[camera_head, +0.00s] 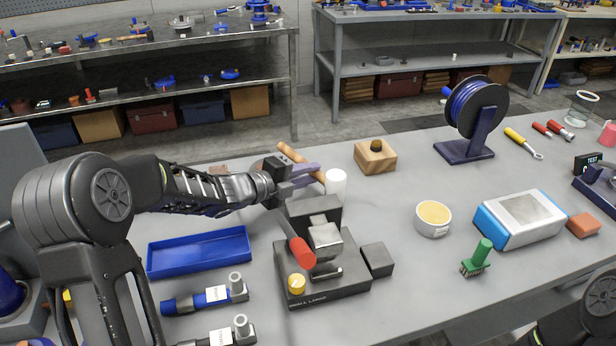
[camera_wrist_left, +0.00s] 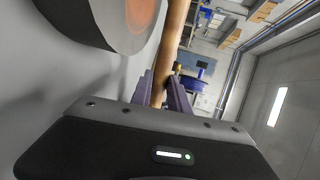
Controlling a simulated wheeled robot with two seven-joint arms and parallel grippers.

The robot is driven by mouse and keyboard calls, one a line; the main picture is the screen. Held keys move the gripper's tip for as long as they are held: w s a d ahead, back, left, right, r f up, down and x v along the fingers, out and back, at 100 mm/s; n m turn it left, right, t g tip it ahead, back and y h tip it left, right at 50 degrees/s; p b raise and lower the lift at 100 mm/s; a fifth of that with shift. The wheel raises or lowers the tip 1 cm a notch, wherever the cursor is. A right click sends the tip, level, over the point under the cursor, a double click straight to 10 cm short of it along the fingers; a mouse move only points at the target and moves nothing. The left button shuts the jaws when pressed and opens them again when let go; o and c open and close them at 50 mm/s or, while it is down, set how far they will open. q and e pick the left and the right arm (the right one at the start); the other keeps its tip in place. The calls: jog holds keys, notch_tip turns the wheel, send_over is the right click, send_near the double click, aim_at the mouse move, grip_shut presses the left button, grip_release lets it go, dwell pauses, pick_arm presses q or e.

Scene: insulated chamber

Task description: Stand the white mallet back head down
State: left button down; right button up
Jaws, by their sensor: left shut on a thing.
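The white mallet shows in the head view as a white cylindrical head (camera_head: 335,183) and a wooden handle (camera_head: 292,154) slanting up and left from beside it. My left gripper (camera_head: 308,175) is shut on the handle, close to the head. In the left wrist view the wooden handle (camera_wrist_left: 174,45) runs between the two purple fingers (camera_wrist_left: 162,90). A large pale cylinder with an orange face is at the top left there; I cannot tell whether it is the mallet head. Whether the head touches the table is unclear. My right gripper is out of view.
A dark fixture (camera_head: 345,280) with a red-ended handle stands just in front of the mallet. A wooden block (camera_head: 375,160) is behind and right. A blue tray (camera_head: 200,252) lies left, a white cup (camera_head: 433,231) right. Bare table lies between block and cup.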

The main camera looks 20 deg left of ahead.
pick_arm(q)
jog(key=shift+f, duration=0.3)
jog(key=shift+r, duration=0.1)
jog(key=shift+f+b, duration=0.65)
jog(key=shift+b, duration=0.1)
jog(key=c, duration=1.3)
grip_release()
jog(key=shift+o, duration=0.2)
jog(key=shift+r, duration=0.1)
jog(key=shift+r+p, duration=0.55)
jog(key=shift+p, duration=0.25)
jog(key=v, duration=1.2)
jog(key=shift+s+f, duration=0.1)
jog(key=shift+f, duration=0.1)
